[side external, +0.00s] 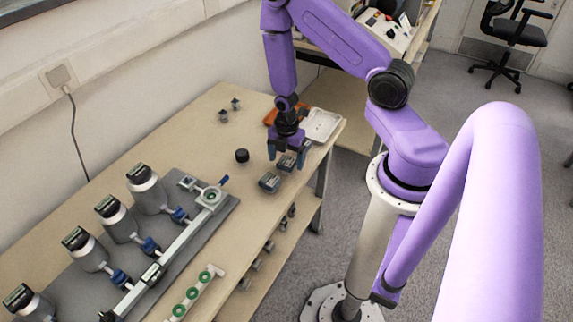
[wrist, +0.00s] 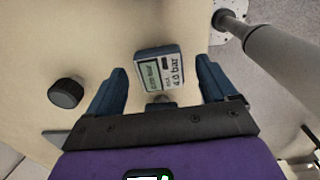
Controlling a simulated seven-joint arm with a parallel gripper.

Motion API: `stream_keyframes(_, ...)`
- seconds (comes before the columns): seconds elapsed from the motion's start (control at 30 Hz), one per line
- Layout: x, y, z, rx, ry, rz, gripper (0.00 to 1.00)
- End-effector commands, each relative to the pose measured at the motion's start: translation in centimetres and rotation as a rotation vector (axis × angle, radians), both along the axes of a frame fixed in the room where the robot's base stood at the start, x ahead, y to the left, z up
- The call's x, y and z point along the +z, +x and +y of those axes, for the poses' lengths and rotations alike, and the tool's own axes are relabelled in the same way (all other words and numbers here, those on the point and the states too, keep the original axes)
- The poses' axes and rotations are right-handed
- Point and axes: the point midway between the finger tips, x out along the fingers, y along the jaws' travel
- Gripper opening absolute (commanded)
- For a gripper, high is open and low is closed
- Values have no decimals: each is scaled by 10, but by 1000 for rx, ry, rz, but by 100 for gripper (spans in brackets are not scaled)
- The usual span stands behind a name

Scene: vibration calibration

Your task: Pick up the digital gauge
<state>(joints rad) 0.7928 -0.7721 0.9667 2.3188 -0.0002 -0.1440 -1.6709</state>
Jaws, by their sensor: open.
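A digital gauge (wrist: 158,70) with a grey-blue case and a pale display marked "4.0 bar" lies face up on the table in the wrist view, ahead of and between my fingertips. In the side external view, one small dark gauge (side external: 270,183) lies just in front of my gripper (side external: 287,155), and another dark gauge-like block (side external: 287,163) shows between the fingers. I cannot tell which of them the wrist view shows. My gripper (wrist: 160,88) is open, pointing down with a finger on each side, and no finger visibly touches the gauge.
A black round knob (side external: 242,155) stands left of my gripper. A grey plate (side external: 205,238) with several gauge-topped cylinders fills the near left. The table's right edge is close.

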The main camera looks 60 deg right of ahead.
Motion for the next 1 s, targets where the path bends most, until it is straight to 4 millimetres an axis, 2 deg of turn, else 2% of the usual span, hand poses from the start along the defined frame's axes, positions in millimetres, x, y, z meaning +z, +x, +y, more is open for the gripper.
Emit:
stream_keyframes(0.2,-19,-1,0,-1,0,2,85)
stream_keyframes(0.5,-22,0,0,-1,0,-1,85)
stream_keyframes(0.53,-22,0,0,-1,0,-1,82)
stream_keyframes(0.57,-22,0,0,-1,0,0,72)
stream_keyframes(0.7,-22,0,0,0,0,0,26)
stream_keyframes(0.73,-22,0,0,0,0,0,24)
stream_keyframes(1.0,-21,0,0,0,0,-1,24)
